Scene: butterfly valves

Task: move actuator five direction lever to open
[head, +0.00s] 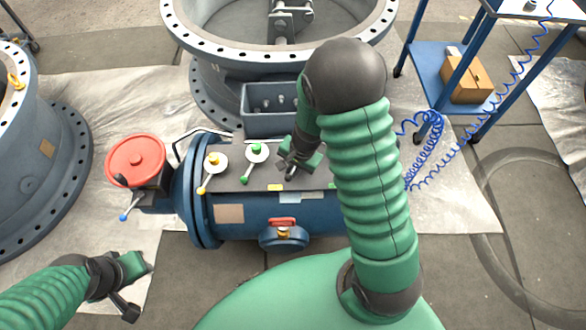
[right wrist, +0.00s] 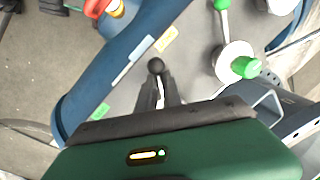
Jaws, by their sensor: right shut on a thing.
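The blue actuator cylinder (head: 235,210) lies across the middle of the head view. Its dark top panel carries a lever with a yellow knob (head: 202,190) and a lever with a green knob (head: 244,180). My right gripper (head: 291,172) is over the panel, right of the green-knobbed lever. In the right wrist view, its dark fingers are shut on a lever whose black ball knob (right wrist: 156,66) shows at the fingertips. The rest of that lever is hidden. The green-knobbed lever (right wrist: 224,22) stands apart from the fingers. My left gripper (head: 135,285) is low at the left, away from the actuator.
A red handwheel (head: 136,160) is on the actuator's left end. A large flanged pipe ring (head: 205,45) stands behind, and another flanged body (head: 40,150) is at the left. A blue cart (head: 428,68) with a box (head: 467,80) and a coiled hose stand at the right.

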